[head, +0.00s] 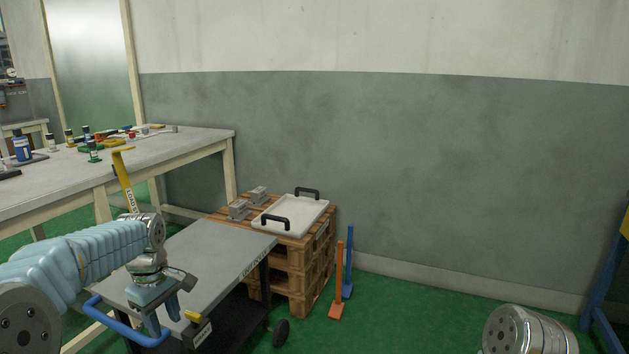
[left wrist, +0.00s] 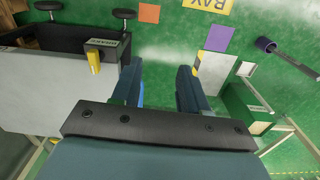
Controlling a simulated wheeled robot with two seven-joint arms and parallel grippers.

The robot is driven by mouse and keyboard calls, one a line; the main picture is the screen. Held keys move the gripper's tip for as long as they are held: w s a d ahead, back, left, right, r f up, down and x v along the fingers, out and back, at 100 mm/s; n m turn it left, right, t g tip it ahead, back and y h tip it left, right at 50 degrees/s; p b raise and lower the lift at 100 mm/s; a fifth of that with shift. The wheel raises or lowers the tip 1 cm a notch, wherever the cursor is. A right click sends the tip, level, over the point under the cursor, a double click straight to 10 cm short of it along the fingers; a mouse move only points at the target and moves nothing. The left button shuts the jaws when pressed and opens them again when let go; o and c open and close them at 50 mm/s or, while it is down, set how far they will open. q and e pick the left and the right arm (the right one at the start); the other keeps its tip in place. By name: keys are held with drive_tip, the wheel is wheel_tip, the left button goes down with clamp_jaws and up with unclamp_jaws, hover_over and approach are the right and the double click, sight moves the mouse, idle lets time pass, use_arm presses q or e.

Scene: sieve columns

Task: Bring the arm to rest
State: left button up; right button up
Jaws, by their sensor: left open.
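My left arm (head: 80,258) comes in from the left in the head view, bent at its joint, with the gripper pointing down. My left gripper (head: 162,328) is open and empty, in front of the grey-topped cart (head: 215,250). In the left wrist view its two fingers (left wrist: 160,90) stand apart with nothing clearly held between them, and the green floor shows past them. Of my right arm only a rounded metal joint (head: 525,330) shows at the bottom right of the head view. The right gripper is out of view.
The cart has a blue handle (head: 118,325) close to my left gripper. Behind it, stacked pallets (head: 322,255) carry a white tray (head: 292,214) and grey blocks (head: 238,209). A long workbench (head: 200,140) with small items stands at left. Green floor (head: 420,310) is clear at right.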

use_arm(q)
drive_tip(key=s+d+f+m+h, duration=0.1)
drive_tip(key=d+f+m, duration=0.15)
drive_tip(key=f, duration=0.55)
drive_tip(key=s+d+f+m, duration=0.2)
drive_tip(key=d+f, duration=0.2)
drive_tip(key=f, duration=0.3)
drive_tip(key=s+d+f+m+h, duration=0.1)
drive_tip(key=d+f+m, duration=0.15)
drive_tip(key=f, duration=0.55)
drive_tip(key=s+d+f+m+h, duration=0.1)
drive_tip(key=s+d+f+m, duration=0.1)
drive_tip(key=s+d+f, duration=0.3)
drive_tip(key=s+d+f+m+h, duration=0.1)
drive_tip(key=s+d+f, duration=0.5)
drive_tip(key=s, duration=0.7)
drive_tip(key=shift+s+d+f+m+t, duration=0.3)
drive_tip(key=shift+f+m, duration=0.4)
drive_tip(key=shift+f, duration=0.2)
